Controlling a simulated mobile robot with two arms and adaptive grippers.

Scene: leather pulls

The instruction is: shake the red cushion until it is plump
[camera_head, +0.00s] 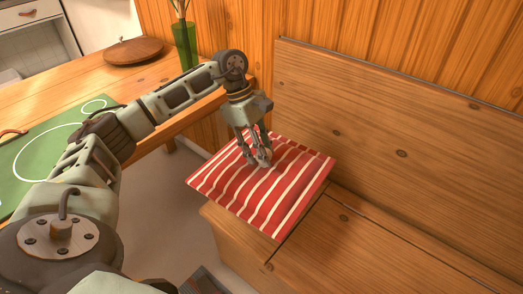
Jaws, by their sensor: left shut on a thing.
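The red cushion (272,195) has white stripes and lies over the left end of the wooden bench seat, in the middle of the head view. Its left corner reaches past the seat's edge. My left gripper (257,161) points down onto the cushion's upper part, with its fingers shut on the fabric. The fingertips partly hide the gripped spot. I cannot tell whether the cushion is lifted off the seat. My right gripper is not in view.
The wooden bench (376,235) has a tall backrest (400,125) behind the cushion. The bench seat right of the cushion is clear.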

